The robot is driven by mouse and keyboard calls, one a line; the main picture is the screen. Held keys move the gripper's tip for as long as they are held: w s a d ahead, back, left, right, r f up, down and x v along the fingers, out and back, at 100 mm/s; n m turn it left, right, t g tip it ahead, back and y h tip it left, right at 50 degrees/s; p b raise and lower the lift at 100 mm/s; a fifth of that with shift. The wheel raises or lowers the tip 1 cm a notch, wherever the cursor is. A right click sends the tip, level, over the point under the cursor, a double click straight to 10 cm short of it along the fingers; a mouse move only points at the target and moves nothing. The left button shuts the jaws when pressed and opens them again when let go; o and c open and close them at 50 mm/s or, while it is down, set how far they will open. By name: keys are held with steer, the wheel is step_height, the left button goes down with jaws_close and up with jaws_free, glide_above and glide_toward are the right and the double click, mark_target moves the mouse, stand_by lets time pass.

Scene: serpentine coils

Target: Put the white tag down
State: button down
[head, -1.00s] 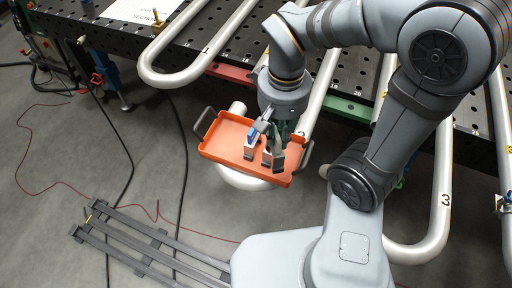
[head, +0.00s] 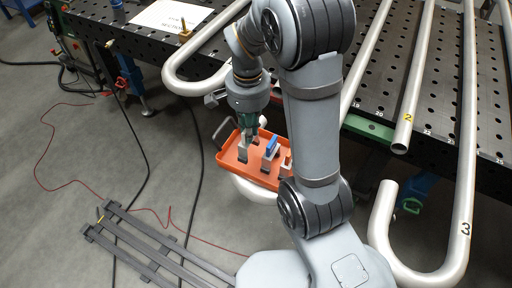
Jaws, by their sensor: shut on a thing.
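The orange tray (head: 228,160) with dark handles is at the centre of the head view. My gripper (head: 244,143) points down over the tray's left part, its jaws shut on a small pale piece (head: 243,155), which I take to be the white tag. The fingers partly hide it, and I cannot tell whether its lower end touches the tray floor. A blue-topped tag piece (head: 271,147) stands right of it in the tray. An orange-topped piece (head: 287,162) is farther right, partly hidden by my arm.
The perforated black table (head: 345,90) carries several bent grey pipes (head: 462,180). A green strip (head: 368,131) lies on its front edge. A white sheet (head: 172,14) is at the back left. A dark slatted frame (head: 150,245) and cables lie on the otherwise open floor.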

step_height(320, 180, down, 2)
steer(key=shift+a+f, duration=0.1)
step_height(320, 180, down, 3)
steer(key=shift+f, duration=0.35)
steer(key=shift+f, duration=0.1)
steer(key=c, duration=1.8)
jaws_free()
steer(key=shift+o, duration=0.6)
